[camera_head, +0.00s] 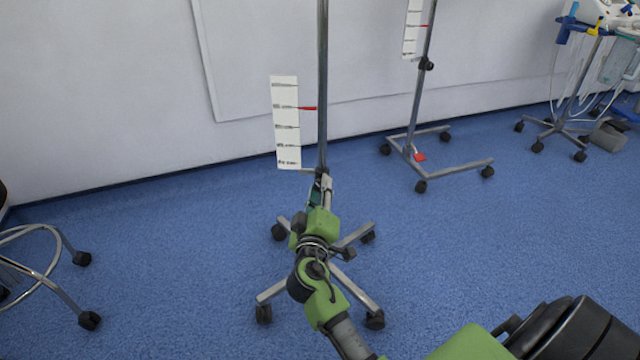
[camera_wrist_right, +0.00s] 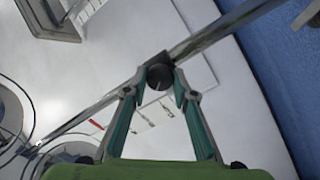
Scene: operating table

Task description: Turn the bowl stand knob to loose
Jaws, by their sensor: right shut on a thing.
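The bowl stand (camera_head: 323,90) is a thin metal pole on a wheeled base, in the middle of the head view. My right gripper (camera_head: 322,178) is at the pole, just below the white scale card. In the right wrist view the black round knob (camera_wrist_right: 159,77) sits on the pole (camera_wrist_right: 110,97). The right gripper's teal-lined fingers (camera_wrist_right: 156,90) are shut on the knob, one on each side. In the head view my arm and gripper hide the knob. My left gripper is not in view.
The white scale card (camera_head: 286,125) with a red pointer hangs beside the pole. A second wheeled stand (camera_head: 421,100) is behind to the right, and a medical cart (camera_head: 575,100) is farther right. A wheeled stool (camera_head: 40,260) is at left. Blue floor between them is clear.

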